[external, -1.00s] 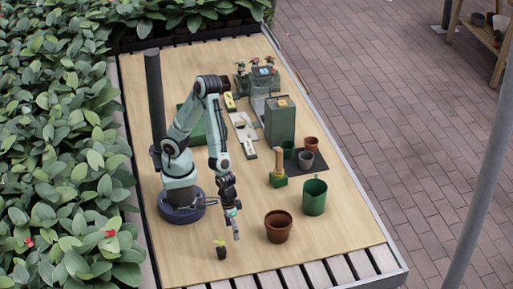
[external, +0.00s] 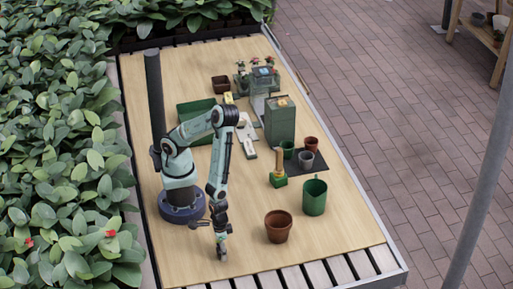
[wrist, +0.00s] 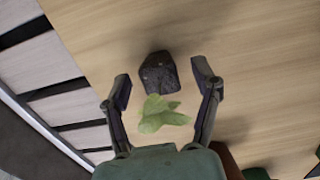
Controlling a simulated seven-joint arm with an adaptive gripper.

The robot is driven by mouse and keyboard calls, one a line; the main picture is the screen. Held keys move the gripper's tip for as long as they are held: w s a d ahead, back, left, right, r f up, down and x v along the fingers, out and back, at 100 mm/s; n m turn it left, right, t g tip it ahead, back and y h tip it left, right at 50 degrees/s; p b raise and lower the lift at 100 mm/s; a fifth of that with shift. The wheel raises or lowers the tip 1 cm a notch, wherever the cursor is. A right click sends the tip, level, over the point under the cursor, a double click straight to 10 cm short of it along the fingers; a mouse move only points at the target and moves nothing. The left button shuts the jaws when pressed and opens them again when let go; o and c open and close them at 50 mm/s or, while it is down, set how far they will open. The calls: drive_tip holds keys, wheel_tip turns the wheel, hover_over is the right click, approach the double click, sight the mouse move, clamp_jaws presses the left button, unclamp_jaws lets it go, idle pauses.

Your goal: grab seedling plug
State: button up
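The seedling plug (wrist: 158,75) shows in the wrist view as a dark soil block with a light green leafy top (wrist: 163,114). It lies ahead of and between the spread fingers of my gripper (wrist: 163,88), with a gap on each side. My gripper is open. In the external view my gripper (external: 222,252) is low over the near end of the table and covers the seedling plug, so the plug cannot be made out there.
A brown pot (external: 278,227) stands right of my gripper, with a green mug-like pot (external: 315,197) behind it. A wooden-handled green tool (external: 279,172), small pots on a dark mat (external: 306,160) and a green box (external: 281,122) are farther back. The slatted table edge (external: 292,277) is close in front.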

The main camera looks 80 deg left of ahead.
drive_tip(key=c, duration=0.8)
drive_tip(key=shift+r, duration=0.1)
drive_tip(key=shift+c, duration=0.2)
